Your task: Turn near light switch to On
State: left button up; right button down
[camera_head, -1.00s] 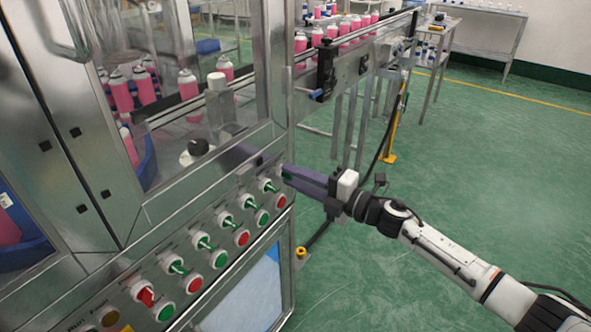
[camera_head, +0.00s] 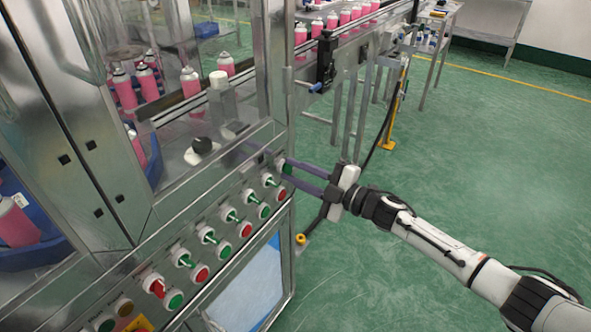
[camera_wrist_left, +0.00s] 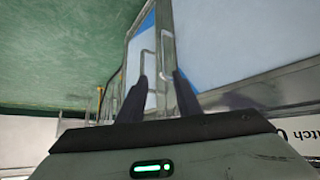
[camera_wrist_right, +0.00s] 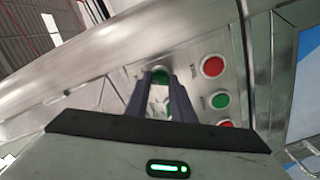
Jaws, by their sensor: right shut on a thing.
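A steel control panel (camera_head: 165,255) carries a row of green rotary switches; their labels are too small to read. My right gripper (camera_head: 284,170) is at the far right end of this row, its two fingers on either side of a green switch knob. In the right wrist view the right gripper (camera_wrist_right: 160,78) is shut on this green switch knob (camera_wrist_right: 161,74), which is partly hidden between the fingers. My left gripper (camera_wrist_left: 157,82) shows only in its own wrist view, open, with nothing between its fingers.
Red and green push buttons (camera_head: 246,229) line the panel below the switches. A red switch (camera_head: 155,285) sits near its left end. Pink cans (camera_head: 190,80) stand behind the glass and along the conveyor. The green floor (camera_head: 440,170) right of the machine is open.

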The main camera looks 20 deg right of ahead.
dwell(0.4)
jog(key=c, duration=1.5)
grip_release()
jog(key=v, duration=1)
jog(key=shift+s+d, duration=0.1)
jog(key=shift+s, duration=0.05)
jog(key=shift+f, duration=0.1)
jog(key=s+a+f+m+g+h, duration=0.2)
jog(key=s+f+m, duration=0.4)
jog(key=s, duration=0.3)
jog(key=s+a+f+m+g+h, duration=0.2)
jog(key=s+f+m, duration=0.3)
jog(key=s+f, duration=0.4)
jog(key=s+a+f+m+g+h, duration=0.1)
jog(key=s+a+f+m+h, duration=0.3)
jog(key=s+f+m, duration=0.2)
jog(key=shift+s+a+f+m+g+h, duration=0.1)
jog(key=shift+s+f+m+g+h, duration=0.1)
jog(key=shift+s+f, duration=0.6)
jog(key=shift+s+f+m+g+h, duration=0.15)
jog(key=shift+s+f, duration=0.3)
jog(key=shift+s, duration=0.55)
